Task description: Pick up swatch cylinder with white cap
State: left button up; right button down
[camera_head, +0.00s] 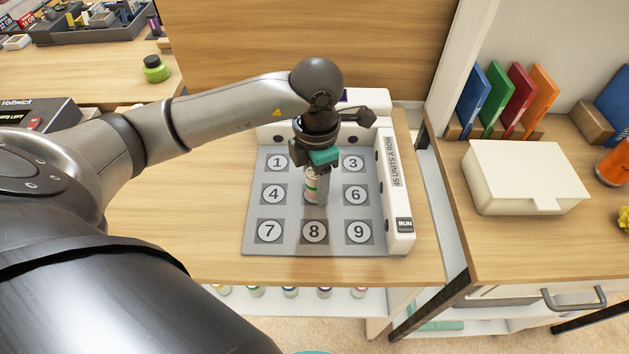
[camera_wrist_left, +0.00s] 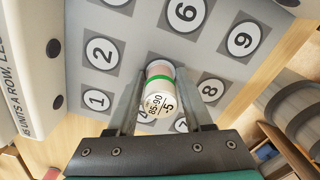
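A small swatch cylinder (camera_head: 310,186) with a white body and a green band stands at the middle square of the grey numbered board (camera_head: 285,233). In the left wrist view the cylinder (camera_wrist_left: 158,97) shows a pale label with dark print; which part is its cap is hard to tell. My left gripper (camera_head: 316,180) points down over the board's middle, with one finger on each side of the cylinder. In the left wrist view the fingers (camera_wrist_left: 163,85) look apart, with narrow gaps beside the cylinder. The gripper partly hides the cylinder in the head view. My right gripper is not in view.
A white raised frame with a RUN button (camera_head: 405,225) borders the board's right and back. A cream box (camera_head: 525,178) and coloured binders (camera_head: 497,98) stand on the right desk. Several capped cylinders sit on a shelf below.

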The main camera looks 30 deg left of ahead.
pick_arm(q)
grip_shut()
jog(key=shift+r, duration=0.1)
dwell(0.3)
